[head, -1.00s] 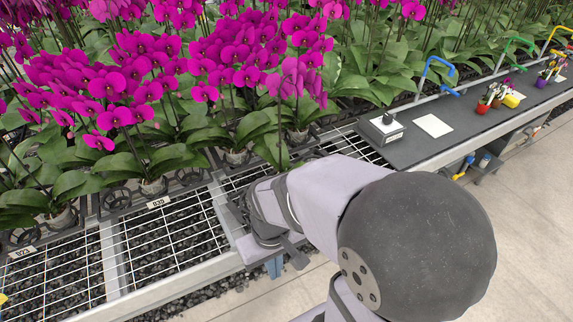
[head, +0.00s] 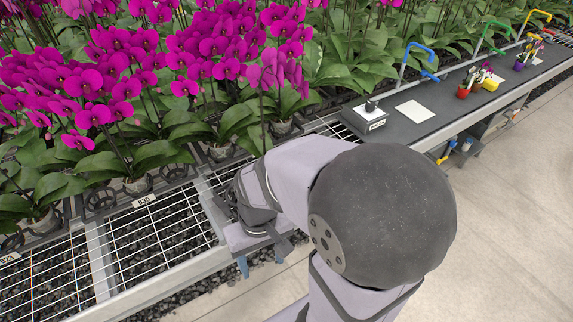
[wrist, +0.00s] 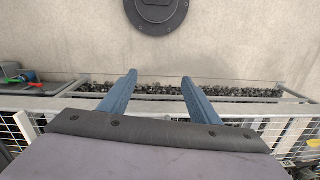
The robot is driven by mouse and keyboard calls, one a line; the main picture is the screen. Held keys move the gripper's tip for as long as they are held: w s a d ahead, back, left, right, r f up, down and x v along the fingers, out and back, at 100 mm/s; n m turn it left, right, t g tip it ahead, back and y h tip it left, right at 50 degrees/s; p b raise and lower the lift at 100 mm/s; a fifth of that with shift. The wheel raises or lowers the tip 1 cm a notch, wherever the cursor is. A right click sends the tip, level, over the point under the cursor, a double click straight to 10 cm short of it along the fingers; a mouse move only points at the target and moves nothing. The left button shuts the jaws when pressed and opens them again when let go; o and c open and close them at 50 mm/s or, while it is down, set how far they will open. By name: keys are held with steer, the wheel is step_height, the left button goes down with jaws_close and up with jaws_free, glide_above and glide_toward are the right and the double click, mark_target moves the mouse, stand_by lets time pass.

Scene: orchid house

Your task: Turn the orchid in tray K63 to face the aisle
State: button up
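Orchids with magenta flowers (head: 95,85) stand in black trays along the bench in the head view. A label (head: 144,200) sits on the rail before one tray, but I cannot read it surely. No label legibly reads K63, so I cannot tell which orchid is the task's. My gripper (head: 261,262) points down at the bench's front edge, right of that label and clear of the flowers. In the wrist view my gripper (wrist: 160,78) shows two blue fingers wide apart with nothing between them. No orchid shows there.
White wire mesh (head: 155,240) covers the front of the bench. The concrete aisle (head: 510,200) is clear.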

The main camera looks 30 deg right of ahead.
steer(key=o, duration=0.5)
steer(key=shift+w+a+f+m+g+y, duration=0.1)
steer(key=shift+w+f+m+g+y, duration=0.25)
steer(key=shift+m, duration=0.45)
steer(key=shift+o, duration=0.4)
steer(key=w+m+y, duration=0.1)
steer(key=m, duration=0.1)
steer(key=w+f+m+y+b, duration=0.1)
steer(key=w+m+y, duration=0.1)
steer(key=w+a+f+m+y, duration=0.1)
steer(key=m, duration=0.2)
steer(key=shift+w+y, duration=0.2)
steer(key=shift+y, duration=0.05)
steer(key=w+d+m+t+y+b, duration=0.2)
steer(key=w+d+m+t+y, duration=0.25)
steer(key=w+m, duration=0.45)
steer(key=w+d+f+m+t+h+p, duration=0.1)
steer(key=w+d+m+t, duration=0.3)
steer(key=d, duration=0.7)
steer(key=w+d+f+m+t+h+p, duration=0.1)
steer(key=w+d+m+t, duration=0.4)
steer(key=d, duration=0.6)
steer(key=shift+w+f+m+t+h, duration=0.15)
steer(key=shift+f+m+t+h, duration=0.4)
steer(key=shift+f+m+t, duration=0.8)
